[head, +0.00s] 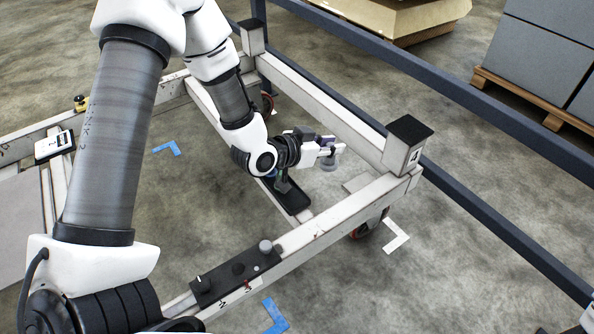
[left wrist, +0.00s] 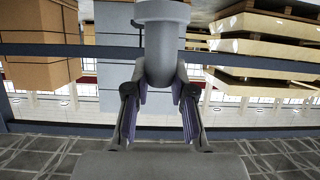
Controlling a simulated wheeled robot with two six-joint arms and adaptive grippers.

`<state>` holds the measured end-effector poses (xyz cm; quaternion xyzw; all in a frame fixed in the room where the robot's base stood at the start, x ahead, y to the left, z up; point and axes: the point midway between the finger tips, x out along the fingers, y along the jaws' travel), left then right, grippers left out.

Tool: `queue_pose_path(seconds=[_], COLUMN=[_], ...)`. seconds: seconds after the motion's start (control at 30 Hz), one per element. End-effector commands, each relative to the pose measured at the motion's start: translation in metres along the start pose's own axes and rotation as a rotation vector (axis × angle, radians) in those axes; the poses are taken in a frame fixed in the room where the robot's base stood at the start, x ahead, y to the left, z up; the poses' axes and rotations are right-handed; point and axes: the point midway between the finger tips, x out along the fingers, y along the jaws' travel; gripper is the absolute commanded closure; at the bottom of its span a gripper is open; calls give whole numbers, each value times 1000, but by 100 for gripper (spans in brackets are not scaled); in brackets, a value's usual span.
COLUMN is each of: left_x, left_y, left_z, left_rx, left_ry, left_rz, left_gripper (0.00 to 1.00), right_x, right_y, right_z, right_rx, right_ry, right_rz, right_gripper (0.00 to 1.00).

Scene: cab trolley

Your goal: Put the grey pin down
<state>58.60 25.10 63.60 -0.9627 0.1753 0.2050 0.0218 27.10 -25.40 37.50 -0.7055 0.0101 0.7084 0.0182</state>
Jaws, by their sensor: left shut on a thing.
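My left gripper (head: 330,150) is shut on the grey pin (head: 328,164), above the trolley frame's corner area in the head view. In the left wrist view, the grey pin (left wrist: 163,45) is a smooth rounded cylinder between the two fingers of the left gripper (left wrist: 160,95). A black plate (head: 291,201) lies on a trolley rail below the gripper, partly hidden by the wrist. Another black plate (head: 218,290) on the near rail carries a grey-topped knob (head: 265,246) and darker small pieces. My right gripper is not in view.
The white trolley frame (head: 330,226) has a black-capped corner post (head: 408,145) right of the gripper. A dark blue rail (head: 480,190) runs behind it. A small box (head: 54,145) and a yellow-black knob (head: 81,103) sit at the left. Grey floor shows between the rails.

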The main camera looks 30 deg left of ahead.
Motion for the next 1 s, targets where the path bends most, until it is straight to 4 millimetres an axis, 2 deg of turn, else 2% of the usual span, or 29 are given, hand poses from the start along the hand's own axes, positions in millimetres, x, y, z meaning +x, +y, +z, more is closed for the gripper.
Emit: queue_pose_path(seconds=[0.03, 0.1, 0.2, 0.3, 0.5, 0.83, 1.0], left_x=[-4, -10, -20, -25, -9, 12, 12], left_y=[-18, -38, -59, -69, -72, -74, -74], left_z=[18, 40, 68, 85, 130, 177, 178], left_rx=[-14, -1, 20, 38, 47, 46, 44], left_ry=[2, 5, 10, 12, 8, 11, 13], left_rz=[1, 11, 15, 16, 19, 18, 18], left_gripper=[100, 100, 100, 100, 100, 100, 100], right_x=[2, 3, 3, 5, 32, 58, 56], right_y=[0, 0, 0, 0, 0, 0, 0], right_z=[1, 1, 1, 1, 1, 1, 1], right_rx=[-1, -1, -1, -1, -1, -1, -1], right_ry=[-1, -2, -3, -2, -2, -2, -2], right_rz=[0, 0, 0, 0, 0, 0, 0], right_gripper=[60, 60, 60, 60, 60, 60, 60])
